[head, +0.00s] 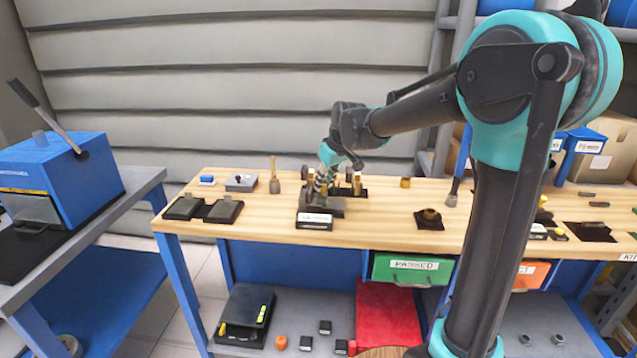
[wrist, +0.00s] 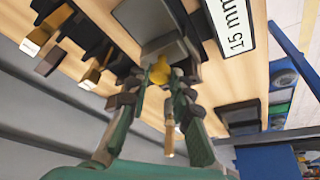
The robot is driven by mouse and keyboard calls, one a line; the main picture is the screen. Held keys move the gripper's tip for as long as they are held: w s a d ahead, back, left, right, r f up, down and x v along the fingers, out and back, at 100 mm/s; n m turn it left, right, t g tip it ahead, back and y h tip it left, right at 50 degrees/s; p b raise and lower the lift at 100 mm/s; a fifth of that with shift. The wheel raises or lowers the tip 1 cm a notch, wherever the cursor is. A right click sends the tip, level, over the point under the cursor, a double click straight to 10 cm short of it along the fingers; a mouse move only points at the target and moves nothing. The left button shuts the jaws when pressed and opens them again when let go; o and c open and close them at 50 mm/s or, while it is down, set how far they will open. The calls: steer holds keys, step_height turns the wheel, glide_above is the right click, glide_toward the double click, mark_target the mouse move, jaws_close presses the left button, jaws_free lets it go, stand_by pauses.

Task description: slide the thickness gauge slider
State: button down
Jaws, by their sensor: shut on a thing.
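The thickness gauge (head: 328,207) is a dark grey fixture on the wooden bench, with a labelled plate (head: 314,221) at its front. In the wrist view the gauge's grey block (wrist: 146,17) is at the top, beside a white "15 mm" label (wrist: 232,25). My gripper (head: 322,181) is down at the gauge. In the wrist view my gripper (wrist: 161,76) has its green and grey fingers closed around a small yellow piece (wrist: 160,71), which looks like the gauge's slider. The fingers and the arm hide part of it in the head view.
Brass-tipped pieces in dark holders (wrist: 92,75) stand close beside the gripper. Two dark pads (head: 222,211) lie at the bench's left, and a dark base with a brass ring (head: 429,217) lies to the right. Bare wood shows between them. A blue press (head: 60,165) stands far left.

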steer(key=shift+d, duration=0.85)
steer(key=c, duration=1.4)
jaws_free()
steer(key=shift+o, duration=0.2)
steer(key=v, duration=1.2)
steer(key=shift+s, duration=0.1)
